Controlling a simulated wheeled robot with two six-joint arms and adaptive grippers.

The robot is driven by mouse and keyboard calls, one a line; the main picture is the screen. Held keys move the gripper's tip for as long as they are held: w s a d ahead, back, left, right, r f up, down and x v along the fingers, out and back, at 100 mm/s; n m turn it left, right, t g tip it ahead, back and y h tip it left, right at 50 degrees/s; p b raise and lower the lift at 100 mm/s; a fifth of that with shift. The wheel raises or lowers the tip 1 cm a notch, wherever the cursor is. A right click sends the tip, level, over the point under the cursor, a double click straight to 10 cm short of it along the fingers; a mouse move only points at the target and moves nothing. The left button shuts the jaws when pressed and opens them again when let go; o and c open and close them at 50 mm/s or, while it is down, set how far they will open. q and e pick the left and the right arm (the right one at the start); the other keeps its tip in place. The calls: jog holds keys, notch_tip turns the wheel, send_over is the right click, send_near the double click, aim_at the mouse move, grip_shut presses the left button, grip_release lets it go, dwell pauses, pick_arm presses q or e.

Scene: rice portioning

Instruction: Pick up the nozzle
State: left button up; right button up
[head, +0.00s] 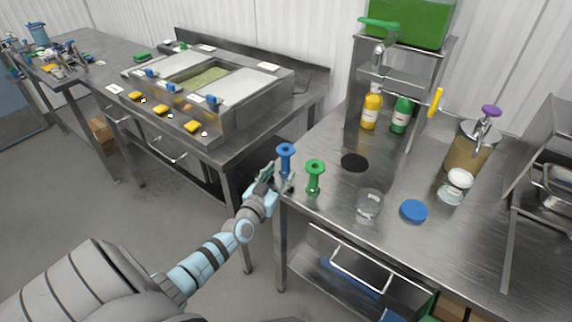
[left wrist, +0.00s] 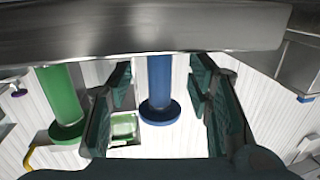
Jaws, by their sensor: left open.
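Two spool-shaped nozzles, one blue (head: 286,160) and one green (head: 315,178), stand upright at the near left corner of the right steel table. My left gripper (head: 276,178) is open at the blue nozzle, low beside its stem. In the left wrist view, which looks upside down, the blue nozzle (left wrist: 159,80) stands between the open dark green fingers (left wrist: 160,95), with gaps showing on both sides. The green nozzle (left wrist: 62,95) is outside the fingers, on the left there. My right gripper is not in view.
A glass cup (head: 369,205) and a blue lid (head: 413,211) lie right of the nozzles. A dark round hole (head: 355,162) is behind them. The table's edge (left wrist: 140,35) is close to my gripper.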

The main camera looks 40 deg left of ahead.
aim_at(284, 166)
pick_arm(q)
jog(key=x, duration=0.1)
jog(key=b+x, duration=0.2)
jog(key=x, duration=0.1)
jog(key=shift+w+r, duration=0.15)
jog(key=shift+r, duration=0.2)
jog(key=shift+w, duration=0.2)
jog(key=shift+c, duration=0.7)
jog(key=shift+s+r, duration=0.1)
grip_shut()
jog(key=shift+r+p, duration=0.1)
jog(key=shift+p, duration=0.2)
